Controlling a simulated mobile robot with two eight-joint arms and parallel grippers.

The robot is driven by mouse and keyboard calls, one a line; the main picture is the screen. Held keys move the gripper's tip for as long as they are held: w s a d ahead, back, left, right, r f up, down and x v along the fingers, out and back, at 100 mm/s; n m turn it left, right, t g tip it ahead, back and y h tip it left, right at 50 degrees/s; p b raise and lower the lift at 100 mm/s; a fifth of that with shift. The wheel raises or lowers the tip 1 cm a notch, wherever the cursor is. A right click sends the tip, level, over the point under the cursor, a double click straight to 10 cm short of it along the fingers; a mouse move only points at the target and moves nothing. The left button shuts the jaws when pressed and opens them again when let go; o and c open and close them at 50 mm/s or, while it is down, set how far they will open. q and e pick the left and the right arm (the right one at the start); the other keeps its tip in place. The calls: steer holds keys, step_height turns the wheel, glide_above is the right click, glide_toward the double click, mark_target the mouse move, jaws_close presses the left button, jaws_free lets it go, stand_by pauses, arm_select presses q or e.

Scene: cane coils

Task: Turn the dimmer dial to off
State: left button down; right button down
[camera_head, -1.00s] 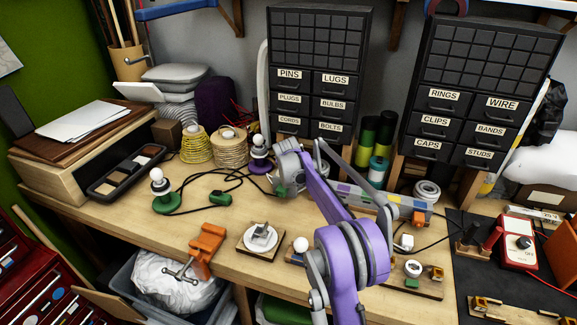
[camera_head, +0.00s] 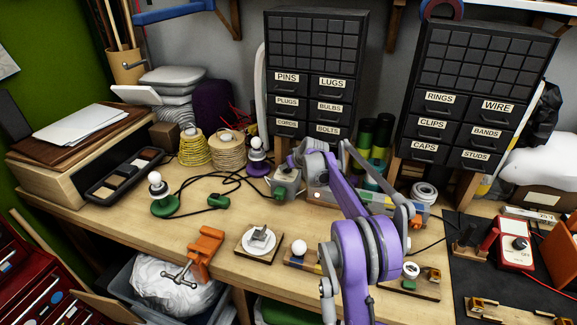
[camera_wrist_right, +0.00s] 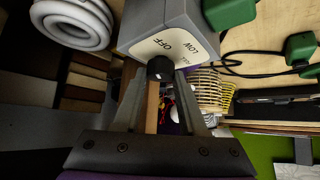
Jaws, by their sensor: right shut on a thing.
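The dimmer is a small grey box (camera_head: 288,184) at the middle of the bench, partly behind my right arm in the head view. In the right wrist view its grey body (camera_wrist_right: 165,18) fills the top. Its pale face (camera_wrist_right: 172,46) carries the words OFF and LOW, with more lettering beside them. The black dial (camera_wrist_right: 160,69) sits on that face, between the fingertips of my right gripper (camera_wrist_right: 159,74), which is shut on it. The dial's pointer mark cannot be made out. My left gripper is in neither view.
A green-based lamp (camera_head: 158,190) and a purple-based lamp (camera_head: 256,155) stand to the left, with dark cords looped between them. Green connectors (camera_head: 218,201) lie near the box. An orange clamp (camera_head: 205,250) grips the front edge. Labelled drawers (camera_head: 315,90) stand behind.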

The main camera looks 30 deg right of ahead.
steer(key=shift+c, duration=2.3)
jaws_free()
steer(key=v, duration=1.1)
steer(key=shift+b, duration=0.35)
steer(key=shift+f, duration=0.1)
